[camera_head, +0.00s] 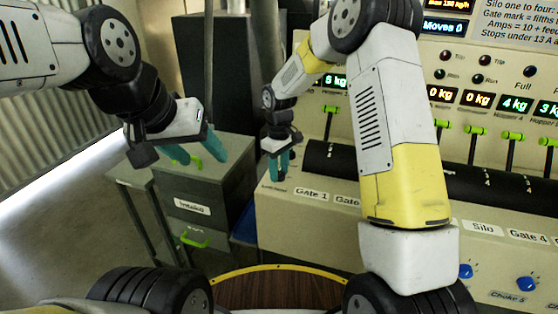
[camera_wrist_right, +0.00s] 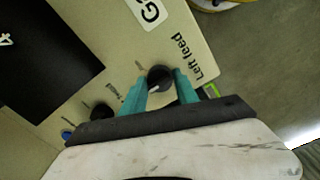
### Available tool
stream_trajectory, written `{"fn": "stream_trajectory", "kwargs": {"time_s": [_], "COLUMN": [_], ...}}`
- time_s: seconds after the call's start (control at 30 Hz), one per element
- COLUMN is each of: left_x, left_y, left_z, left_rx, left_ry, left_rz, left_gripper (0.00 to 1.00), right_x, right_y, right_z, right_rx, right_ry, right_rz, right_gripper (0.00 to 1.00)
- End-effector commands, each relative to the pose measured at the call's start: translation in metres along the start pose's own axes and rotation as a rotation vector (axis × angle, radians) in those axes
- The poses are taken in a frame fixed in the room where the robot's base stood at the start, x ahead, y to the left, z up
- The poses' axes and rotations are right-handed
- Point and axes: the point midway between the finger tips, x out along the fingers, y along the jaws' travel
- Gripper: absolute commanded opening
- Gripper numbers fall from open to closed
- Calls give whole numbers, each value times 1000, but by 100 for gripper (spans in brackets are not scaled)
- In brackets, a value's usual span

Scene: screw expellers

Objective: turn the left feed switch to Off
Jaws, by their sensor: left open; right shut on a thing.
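The left feed switch (camera_wrist_right: 160,77) is a round black knob on the cream panel in the right wrist view, beside the printed words "Left feed" (camera_wrist_right: 192,58). My right gripper (camera_wrist_right: 161,83) has its teal fingers on either side of this knob and is shut on it. The small marks around the knob are too blurred to read, so I cannot tell its setting. In the head view my right gripper (camera_head: 279,166) is at the left end of the console, and the knob is hidden there. My left gripper (camera_head: 195,155) is open and empty, above the grey cabinet.
The console (camera_head: 300,225) carries gate labels, several green-tipped levers and blue choke knobs (camera_head: 527,284). A second black knob (camera_wrist_right: 102,112) sits near the left feed switch. A grey drawer cabinet (camera_head: 195,190) stands left of the console. Floor at the far left is clear.

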Motion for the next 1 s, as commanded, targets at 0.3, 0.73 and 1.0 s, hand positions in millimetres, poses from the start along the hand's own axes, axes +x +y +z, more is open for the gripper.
{"fn": "stream_trajectory", "kwargs": {"time_s": [0.3, 0.73, 1.0], "left_x": [0, 0, 0], "left_y": [0, 0, 0], "left_z": [0, 0, 0], "left_rx": [0, 0, 0], "left_ry": [0, 0, 0], "left_rz": [0, 0, 0], "left_gripper": [57, 57, 57], "right_x": [0, -24, -67], "right_y": [0, 1, 1], "right_z": [0, -1, -1], "right_rx": [0, 1, 1], "right_ry": [1, 5, 3], "right_rz": [1, 3, 3], "right_gripper": [57, 57, 57]}}
